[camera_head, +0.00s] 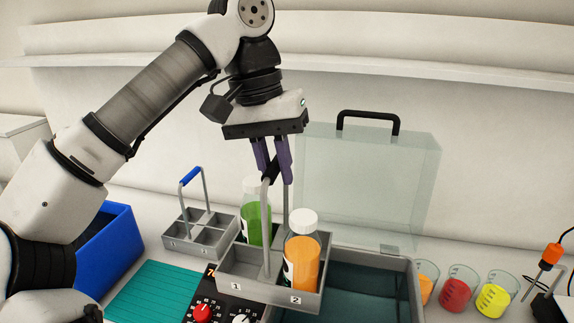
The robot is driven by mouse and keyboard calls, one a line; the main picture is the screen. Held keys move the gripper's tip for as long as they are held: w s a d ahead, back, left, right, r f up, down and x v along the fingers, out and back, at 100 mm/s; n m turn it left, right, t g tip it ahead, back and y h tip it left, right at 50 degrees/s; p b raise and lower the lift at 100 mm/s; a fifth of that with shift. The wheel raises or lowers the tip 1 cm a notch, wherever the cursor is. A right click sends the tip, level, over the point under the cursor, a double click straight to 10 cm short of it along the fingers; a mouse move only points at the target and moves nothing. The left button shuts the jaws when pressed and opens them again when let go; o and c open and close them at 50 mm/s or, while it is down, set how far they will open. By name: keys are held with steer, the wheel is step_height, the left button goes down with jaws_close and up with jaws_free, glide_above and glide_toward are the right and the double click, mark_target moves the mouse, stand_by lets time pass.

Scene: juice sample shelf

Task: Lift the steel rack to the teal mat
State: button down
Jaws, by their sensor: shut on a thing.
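The steel rack (258,286) is a grey carrier with numbered compartments and upright posts. It holds a green bottle (256,222) and an orange bottle (301,262), both white-capped and close to upright. My gripper (272,168), with purple fingers, is shut on the rack's dark handle at the top of the posts. The rack overlaps the left part of the bath and the control panel in the picture and seems raised; its exact height is hard to tell. The teal mat (151,292) lies flat to the left of the rack, with nothing visible on it.
A grey bath (411,290) with dark liquid sits below right, its clear lid (365,185) upright behind it. The control panel (207,309) has knobs. An empty blue-handled rack (184,246) stands behind the mat. A blue bin (108,255) is left; beakers (458,288) are right.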

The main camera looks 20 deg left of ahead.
steer(key=a, duration=0.8)
steer(key=shift+s+a, duration=0.15)
steer(key=shift+a, duration=0.25)
steer(key=shift+r, duration=0.1)
stand_by(0.4)
